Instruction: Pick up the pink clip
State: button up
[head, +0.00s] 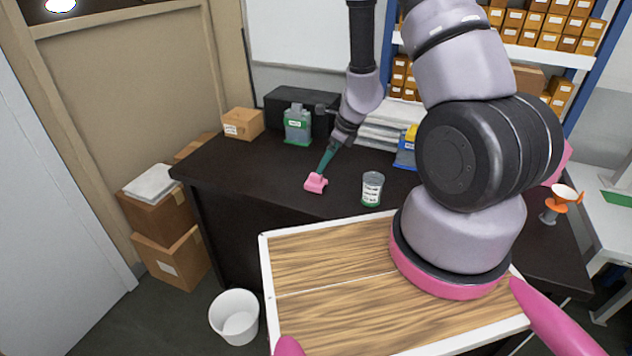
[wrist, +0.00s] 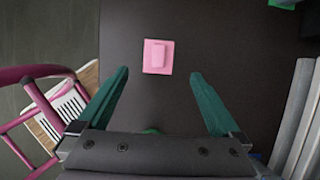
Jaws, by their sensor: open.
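The pink clip (head: 316,183) lies on the black desk near its front edge in the head view. In the wrist view the pink clip (wrist: 158,56) shows from above as a pink square with a raised block, a little beyond the fingertips and roughly midway between them. My gripper (head: 322,172) has green fingers and points down at the clip in the head view. In the wrist view my gripper (wrist: 160,74) is open, with its two fingers wide apart and nothing between them. I cannot tell the exact height of the fingertips over the clip.
On the black desk (head: 235,172) a clear jar (head: 372,189) stands right of the clip. A green-labelled bottle (head: 298,125), a cardboard box (head: 243,123) and a blue box (head: 406,148) stand farther back. The desk left of the clip is clear.

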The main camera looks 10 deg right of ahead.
aim_at(317, 175)
jog(key=x, duration=0.9)
jog(key=shift+a+r, duration=0.1)
jog(key=shift+a, duration=0.1)
jog(key=c, duration=1.4)
jog(key=shift+o, duration=0.2)
jog(key=shift+r, duration=0.1)
